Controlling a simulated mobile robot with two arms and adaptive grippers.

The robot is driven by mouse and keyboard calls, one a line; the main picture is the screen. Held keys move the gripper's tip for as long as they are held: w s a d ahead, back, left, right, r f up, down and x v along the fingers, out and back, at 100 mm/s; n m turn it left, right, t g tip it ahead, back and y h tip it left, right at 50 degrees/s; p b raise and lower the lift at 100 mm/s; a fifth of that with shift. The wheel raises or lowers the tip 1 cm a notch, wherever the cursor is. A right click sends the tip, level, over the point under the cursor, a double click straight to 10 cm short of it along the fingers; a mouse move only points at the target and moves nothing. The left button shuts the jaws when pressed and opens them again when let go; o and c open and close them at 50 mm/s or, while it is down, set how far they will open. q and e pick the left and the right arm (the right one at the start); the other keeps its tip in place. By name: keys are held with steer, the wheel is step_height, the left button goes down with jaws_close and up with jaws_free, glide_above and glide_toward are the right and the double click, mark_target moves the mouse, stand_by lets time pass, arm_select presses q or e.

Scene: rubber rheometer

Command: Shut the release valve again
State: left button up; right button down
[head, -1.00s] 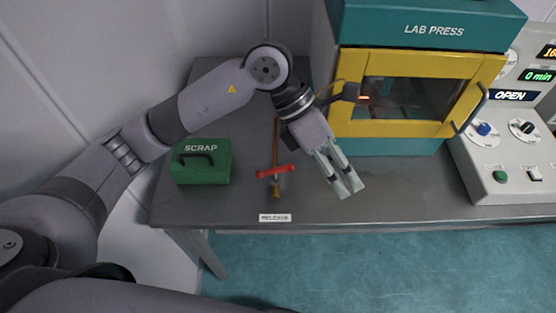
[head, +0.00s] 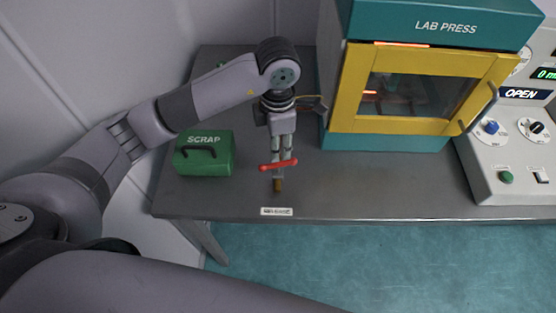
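The release valve is a red crosswise handle (head: 278,164) over a small brass outlet (head: 277,184) near the front edge of the bench. A white label (head: 276,211), which reads RELEASE, sits in front of it on the bench edge. My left gripper (head: 281,152) is just behind the handle, fingers towards it, with a small gap between them. The handle partly covers the fingertips, so I cannot tell whether they touch it. The pipe behind the valve is hidden by the gripper. My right gripper is not in view.
A green SCRAP box (head: 204,158) stands left of the valve. The teal and yellow lab press (head: 344,100) stands to the right, with a control panel (head: 505,150) reading OPEN beyond it. The bench top (head: 360,185) between valve and panel is clear.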

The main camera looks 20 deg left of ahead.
mark_target(278, 163)
arm_select(q)
step_height(278, 163, down, 9)
steer(key=shift+r+p, duration=0.2)
steer(key=shift+p, duration=0.6)
steer(key=shift+c, duration=0.6)
jaws_close()
